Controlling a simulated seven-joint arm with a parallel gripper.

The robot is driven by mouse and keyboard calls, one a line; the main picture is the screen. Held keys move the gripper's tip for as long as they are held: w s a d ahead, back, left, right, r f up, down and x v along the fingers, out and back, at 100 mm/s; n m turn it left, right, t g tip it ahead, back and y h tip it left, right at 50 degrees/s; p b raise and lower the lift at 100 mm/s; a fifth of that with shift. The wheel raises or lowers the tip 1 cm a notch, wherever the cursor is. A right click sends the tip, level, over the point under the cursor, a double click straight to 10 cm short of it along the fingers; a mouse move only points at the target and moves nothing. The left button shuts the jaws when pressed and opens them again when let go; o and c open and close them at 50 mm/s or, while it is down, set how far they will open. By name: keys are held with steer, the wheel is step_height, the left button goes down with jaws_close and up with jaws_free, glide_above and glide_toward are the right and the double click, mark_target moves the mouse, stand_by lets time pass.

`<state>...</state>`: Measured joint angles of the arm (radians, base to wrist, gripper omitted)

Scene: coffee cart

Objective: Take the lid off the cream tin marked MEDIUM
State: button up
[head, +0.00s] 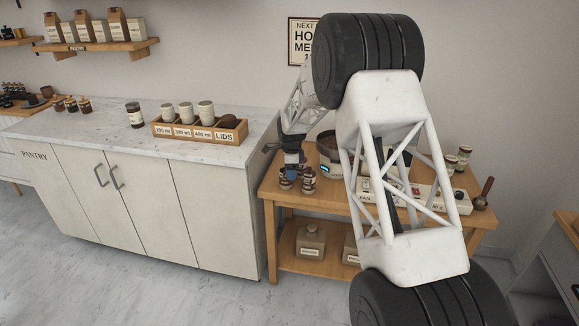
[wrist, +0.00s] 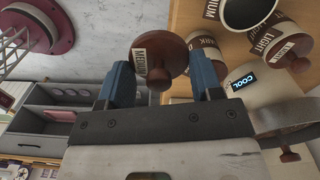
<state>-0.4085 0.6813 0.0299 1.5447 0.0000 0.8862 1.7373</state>
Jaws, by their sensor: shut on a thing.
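My gripper (wrist: 160,85) is shut on a round brown lid (wrist: 167,50) tagged MEDIUM, held between its blue fingers in the wrist view. The cream tin marked MEDIUM (wrist: 213,12) is at the top of that view, uncovered, with its dark open mouth showing. The lid is apart from the tin. A tin marked DARK (wrist: 208,41) and a lidded tin marked LIGHT (wrist: 262,40) stand beside it. In the head view my gripper (head: 291,172) is over the group of tins (head: 308,182) at the left end of the wooden table; the held lid is not clear there.
A cooling tray (head: 331,147) stands right behind the tins; its COOL display shows in the wrist view (wrist: 243,82). A pale labelled box (head: 425,194) lies farther right. The counter (head: 190,149) on the left holds a cup rack (head: 200,134) and has clear room at its front.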

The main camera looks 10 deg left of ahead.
steer(key=shift+s+d+r, duration=0.1)
steer(key=shift+s+d, duration=0.3)
steer(key=shift+s, duration=0.5)
steer(key=shift+s+d+r, duration=0.1)
steer(key=shift+s+d, duration=0.25)
steer(key=shift+s, duration=0.55)
steer(key=shift+s+d+r, duration=0.1)
steer(key=shift+s+d, duration=0.3)
steer(key=shift+s, duration=0.5)
steer(key=shift+w, duration=0.1)
steer(key=w+a+f+n, duration=0.1)
steer(key=w+a+n, duration=0.3)
steer(key=w, duration=0.8)
steer(key=w+a+f+n, duration=0.2)
steer(key=w+a+n, duration=0.2)
steer(key=w+a, duration=0.3)
steer(key=shift+w, duration=2.6)
steer(key=shift+f, duration=0.1)
steer(key=shift+f, duration=3.1)
steer(key=shift+f, duration=1.9)
